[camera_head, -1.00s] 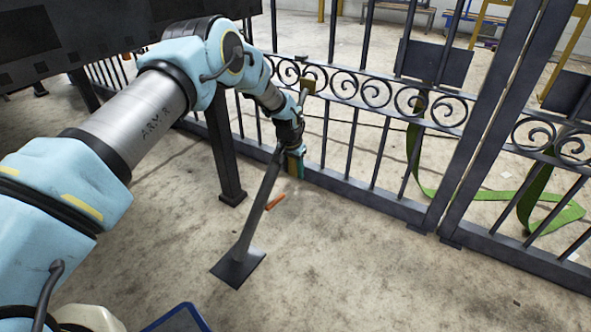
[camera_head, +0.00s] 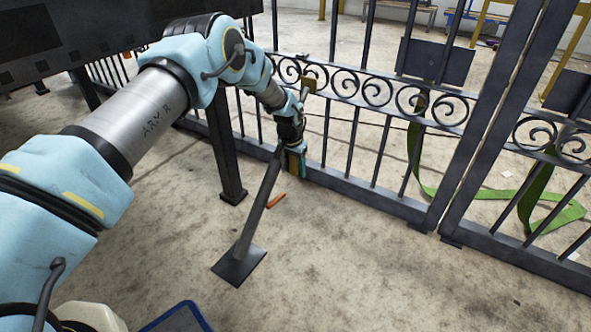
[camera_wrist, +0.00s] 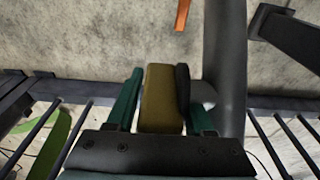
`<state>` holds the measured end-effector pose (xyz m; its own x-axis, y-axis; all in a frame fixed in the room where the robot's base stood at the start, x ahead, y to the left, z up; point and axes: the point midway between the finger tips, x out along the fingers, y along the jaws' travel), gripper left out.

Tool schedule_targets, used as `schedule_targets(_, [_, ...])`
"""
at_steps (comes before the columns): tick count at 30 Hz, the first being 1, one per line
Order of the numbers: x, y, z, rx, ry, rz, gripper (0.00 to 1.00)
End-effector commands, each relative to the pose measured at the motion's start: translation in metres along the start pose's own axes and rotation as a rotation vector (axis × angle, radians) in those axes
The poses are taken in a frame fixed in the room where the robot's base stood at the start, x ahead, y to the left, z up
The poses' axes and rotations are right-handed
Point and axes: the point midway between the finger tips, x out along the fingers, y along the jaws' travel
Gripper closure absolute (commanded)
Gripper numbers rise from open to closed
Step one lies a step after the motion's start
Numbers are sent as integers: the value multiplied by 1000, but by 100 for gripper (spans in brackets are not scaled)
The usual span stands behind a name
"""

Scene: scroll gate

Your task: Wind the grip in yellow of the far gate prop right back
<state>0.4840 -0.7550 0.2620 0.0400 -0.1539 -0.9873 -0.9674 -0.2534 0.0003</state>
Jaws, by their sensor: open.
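The gate prop is a grey slanted pole (camera_head: 260,205) with a dark square foot plate (camera_head: 239,267) on the floor; its top end leans to the gate. My gripper (camera_head: 297,165) is beside the pole, low at the gate, pointing down. In the wrist view the yellow grip (camera_wrist: 160,98) lies between the two green fingers of my gripper (camera_wrist: 163,105). The fingers are open, with the grip close to the left one and a dark piece at its right side. The pole (camera_wrist: 226,70) runs just right of the right finger. In the head view my gripper mostly hides the grip.
The dark barred gate (camera_head: 345,187) with scrollwork stands right behind my gripper. A dark post (camera_head: 225,150) stands to the left. An orange piece (camera_head: 276,200) lies on the floor by the pole. A green strap (camera_head: 455,192) lies beyond the gate. The floor in front is mostly clear.

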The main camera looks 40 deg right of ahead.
Motion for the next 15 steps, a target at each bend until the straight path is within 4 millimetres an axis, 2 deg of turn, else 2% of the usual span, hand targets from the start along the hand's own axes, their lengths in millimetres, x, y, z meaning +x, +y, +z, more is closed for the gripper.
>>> schedule_targets(9, [-64,-1,-1,0,2,-1,48])
schedule_targets(15, [-92,0,0,0,0,-1,48])
